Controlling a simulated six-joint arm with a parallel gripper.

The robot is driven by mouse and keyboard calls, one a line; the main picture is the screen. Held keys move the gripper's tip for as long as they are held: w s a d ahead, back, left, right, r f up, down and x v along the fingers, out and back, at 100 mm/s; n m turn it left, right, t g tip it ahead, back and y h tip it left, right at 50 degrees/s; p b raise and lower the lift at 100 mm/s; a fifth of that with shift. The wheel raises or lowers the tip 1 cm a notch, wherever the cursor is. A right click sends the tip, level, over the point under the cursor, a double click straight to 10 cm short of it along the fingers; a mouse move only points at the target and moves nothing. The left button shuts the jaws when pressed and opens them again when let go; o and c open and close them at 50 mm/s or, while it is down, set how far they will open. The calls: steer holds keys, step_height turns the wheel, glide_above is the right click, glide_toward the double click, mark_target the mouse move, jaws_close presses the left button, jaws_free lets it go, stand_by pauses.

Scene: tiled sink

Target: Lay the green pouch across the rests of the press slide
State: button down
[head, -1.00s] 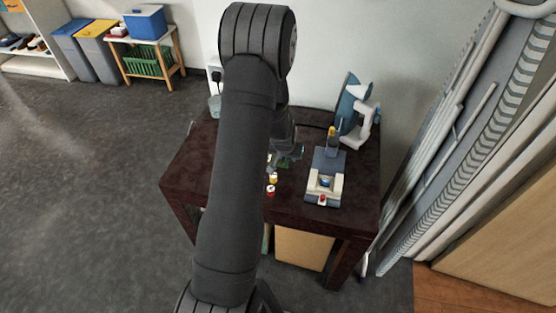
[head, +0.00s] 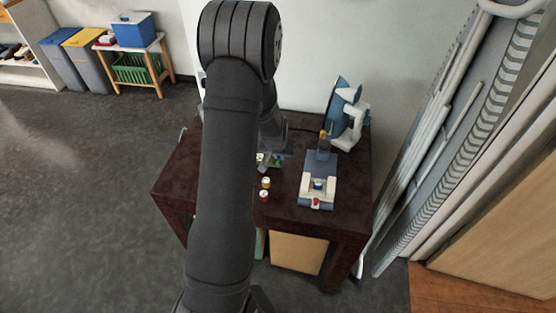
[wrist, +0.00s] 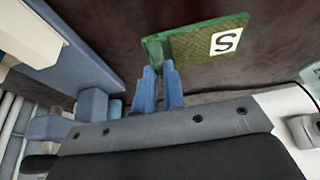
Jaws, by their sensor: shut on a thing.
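The green pouch (wrist: 196,43) with a white label marked S shows in the wrist view. My gripper (wrist: 161,72) has its two blue fingers close together and is shut on the pouch's near left edge. In the head view a bit of green pouch (head: 279,160) shows by my gripper (head: 267,164), left of the press; the arm hides much of the area. The blue and white press (head: 318,184) stands on the right part of the dark table. Its rests are too small to make out clearly. A blue part, seemingly of the press (wrist: 85,45), lies left of my fingers.
Two small jars, one yellow (head: 266,182) and one red (head: 263,195), stand left of the press on the dark table (head: 285,215). The wall closes off the back.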

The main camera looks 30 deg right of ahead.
step_height(320, 180, up, 7)
steer(key=w+a+f+n, duration=0.1)
steer(key=w+a+n, duration=0.1)
steer(key=a, duration=0.7)
steer(key=w+a+f+n+y, duration=0.1)
steer(key=w+a, duration=0.3)
steer(key=a, duration=0.5)
steer(key=w+a+f+n+t+y, duration=0.1)
steer(key=w+a+f+n, duration=0.1)
steer(key=a, duration=0.7)
steer(key=shift+w+a+f+n, duration=0.35)
steer(key=shift+w+f+n, duration=0.1)
steer(key=shift+n, duration=0.25)
steer(key=s+a+f+n+y, duration=0.1)
steer(key=a+n, duration=0.1)
steer(key=a, duration=0.9)
steer(key=shift+a+f+n, duration=0.15)
steer(key=shift+a+n, duration=0.1)
steer(key=shift+n, duration=0.05)
